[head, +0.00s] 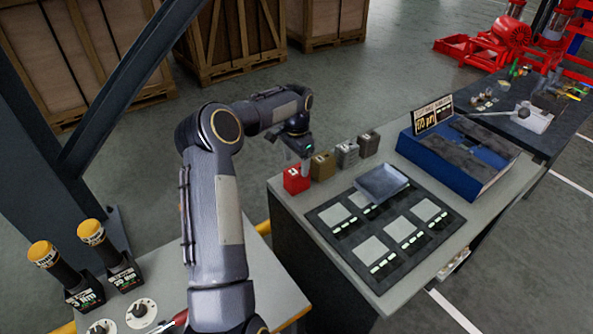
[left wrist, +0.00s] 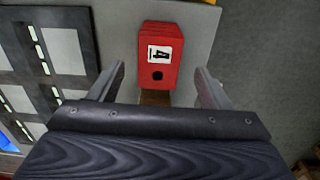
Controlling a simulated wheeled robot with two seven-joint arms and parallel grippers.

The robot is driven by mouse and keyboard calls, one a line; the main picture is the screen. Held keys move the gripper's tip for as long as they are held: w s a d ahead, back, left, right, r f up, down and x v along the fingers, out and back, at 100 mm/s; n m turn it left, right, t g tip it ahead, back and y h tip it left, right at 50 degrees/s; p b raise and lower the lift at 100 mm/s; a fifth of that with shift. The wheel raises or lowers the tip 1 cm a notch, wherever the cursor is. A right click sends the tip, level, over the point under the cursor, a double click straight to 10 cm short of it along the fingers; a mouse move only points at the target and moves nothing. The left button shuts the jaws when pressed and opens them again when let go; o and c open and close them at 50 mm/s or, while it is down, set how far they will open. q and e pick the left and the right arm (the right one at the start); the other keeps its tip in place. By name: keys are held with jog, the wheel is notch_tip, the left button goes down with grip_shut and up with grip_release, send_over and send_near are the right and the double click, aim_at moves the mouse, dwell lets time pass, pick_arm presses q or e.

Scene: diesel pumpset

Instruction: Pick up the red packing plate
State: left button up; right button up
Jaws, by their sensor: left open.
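The red packing plate (head: 296,180) is a small red block at the left end of a row of similar blocks on the grey bench. In the left wrist view the red plate (left wrist: 159,56) shows a white label with a "4" and a dark round hole. My left gripper (head: 305,163) is above the row, close to the red plate. In the left wrist view its two fingers (left wrist: 160,85) are spread, one on each side of the red plate's near end, with gaps between. A brown block (left wrist: 155,98) shows just below the red one. My right gripper is not in view.
A brown block (head: 322,166) and grey blocks (head: 347,154) stand right beside the red one. A dark panel with pale squares (head: 372,249) and a blue-grey tray (head: 382,183) lie in front. A blue case (head: 455,155) stands to the right.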

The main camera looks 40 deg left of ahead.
aim_at(297, 172)
pick_arm(q)
jog(key=shift+d+f, duration=0.1)
jog(key=shift+f, duration=1.2)
jog(key=c, duration=1.4)
